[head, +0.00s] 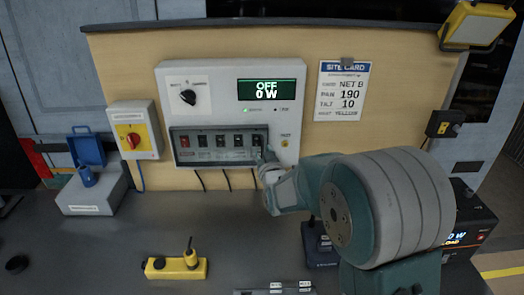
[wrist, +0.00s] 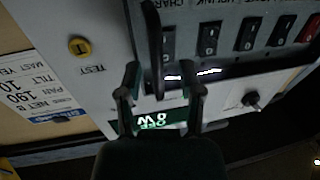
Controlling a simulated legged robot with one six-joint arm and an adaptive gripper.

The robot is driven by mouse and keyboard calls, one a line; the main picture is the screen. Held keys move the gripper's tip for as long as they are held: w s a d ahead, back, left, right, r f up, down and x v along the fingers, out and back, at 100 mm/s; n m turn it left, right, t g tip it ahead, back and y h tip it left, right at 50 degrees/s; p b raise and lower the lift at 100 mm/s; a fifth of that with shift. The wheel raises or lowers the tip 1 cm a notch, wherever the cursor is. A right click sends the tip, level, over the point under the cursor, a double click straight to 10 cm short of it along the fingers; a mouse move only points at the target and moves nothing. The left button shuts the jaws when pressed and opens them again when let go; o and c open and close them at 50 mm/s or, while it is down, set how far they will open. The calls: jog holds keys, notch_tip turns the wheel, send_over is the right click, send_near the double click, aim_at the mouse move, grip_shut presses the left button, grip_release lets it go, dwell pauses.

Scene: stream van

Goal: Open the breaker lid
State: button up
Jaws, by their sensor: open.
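The breaker lid (head: 216,160) appears as a dark-framed, see-through cover over the row of breaker switches on the white panel. It looks closed in the head view; the wrist view does not make its angle clear. My gripper (head: 265,160) is at the right end of this row in the head view. In the wrist view, which is upside down, my gripper (wrist: 163,84) is open. A dark upright bar (wrist: 153,40) shows between its fingers, close to the switches. I cannot tell whether the fingers touch it.
The panel display (head: 268,89) reads OFF 0 W, with a black knob (head: 188,97) to its left. A yellow test button (wrist: 79,46) is beside the switches. A red rotary switch (head: 133,139) is further left. A yellow block (head: 176,268) lies on the bench.

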jog(key=shift+w, duration=0.25)
grip_shut()
jog(key=shift+s, duration=0.15)
